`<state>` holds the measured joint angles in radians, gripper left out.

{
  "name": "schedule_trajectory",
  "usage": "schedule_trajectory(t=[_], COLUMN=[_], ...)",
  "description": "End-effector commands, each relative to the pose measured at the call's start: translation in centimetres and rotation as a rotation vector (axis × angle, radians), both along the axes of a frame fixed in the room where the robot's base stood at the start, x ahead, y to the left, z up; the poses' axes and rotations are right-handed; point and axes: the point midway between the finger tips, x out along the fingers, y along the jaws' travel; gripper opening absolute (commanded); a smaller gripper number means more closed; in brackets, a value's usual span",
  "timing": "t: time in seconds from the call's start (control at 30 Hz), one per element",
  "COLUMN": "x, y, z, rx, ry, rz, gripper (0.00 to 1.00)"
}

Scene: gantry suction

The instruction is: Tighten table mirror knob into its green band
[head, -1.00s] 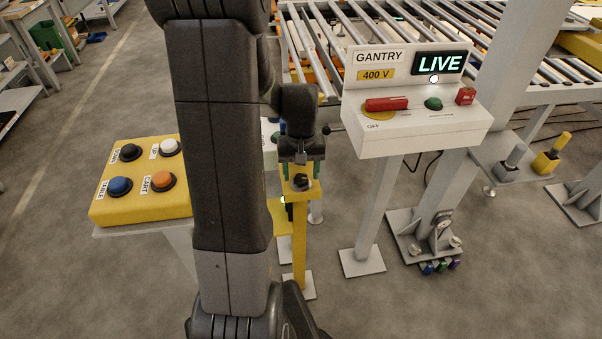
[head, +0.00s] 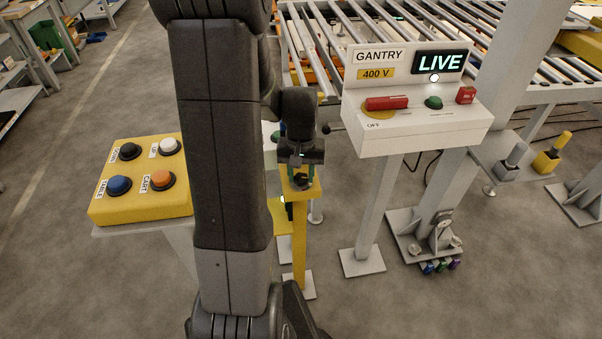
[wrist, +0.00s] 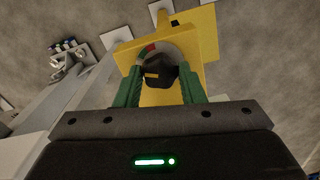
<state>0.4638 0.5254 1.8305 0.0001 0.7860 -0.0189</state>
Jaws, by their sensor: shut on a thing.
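The knob (wrist: 159,72) is dark with an orange-yellow pointer mark. In the wrist view it sits on a round grey dial (wrist: 172,50) on top of a yellow post (wrist: 205,35). In the head view my gripper (head: 301,172) is over the yellow post (head: 300,240), with the knob (head: 301,183) small between the fingers.
A white gantry panel (head: 418,120) with a lit LIVE sign, a red handle and a green button stands close on the right. A yellow button box (head: 140,205) is on the left. A roller conveyor (head: 340,40) lies behind. Open floor is at the front.

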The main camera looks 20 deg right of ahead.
Motion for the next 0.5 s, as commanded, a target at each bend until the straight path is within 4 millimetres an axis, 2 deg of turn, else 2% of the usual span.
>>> schedule_trajectory(t=[0.3,0.5], x=[0.07,0.08], y=[0.00,0.00], z=[0.01,0.07], rx=[-0.001,-0.001], ry=[-0.002,-0.002], rz=[-0.278,-0.330], gripper=[0.13,0.13])
